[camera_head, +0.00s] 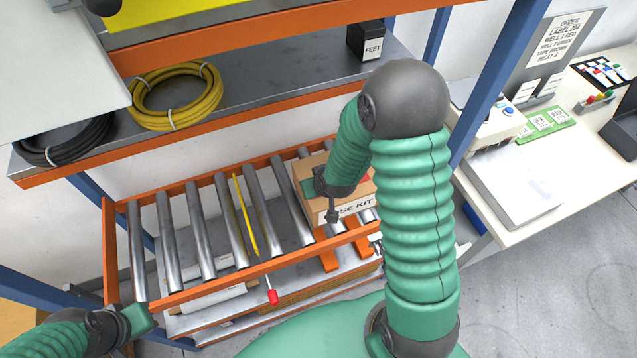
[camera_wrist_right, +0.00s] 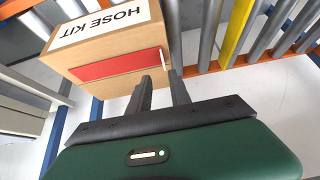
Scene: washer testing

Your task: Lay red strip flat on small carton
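The small carton (camera_head: 345,206), labelled HOSE KIT, sits at the right part of the roller conveyor, partly hidden behind my right arm. In the right wrist view the carton (camera_wrist_right: 120,32) shows a white label on one face. The red strip (camera_wrist_right: 108,65) lies against the neighbouring face, with a thin pale edge at its right end. Only a bit of red (camera_head: 371,176) shows beside my arm in the head view. My right gripper (camera_wrist_right: 162,80) is open, its fingers apart and empty near the strip's pale end. My left gripper (camera_head: 140,319) is at the lower left, its fingers not clear.
The conveyor's orange front rail (camera_head: 215,280) runs before the rollers, near a red-tipped lever (camera_head: 272,296). A yellow strip (camera_head: 246,215) lies along the rollers. The shelf above holds a yellow hose coil (camera_head: 176,96) and a black coil (camera_head: 68,140). A blue post (camera_head: 495,85) stands right.

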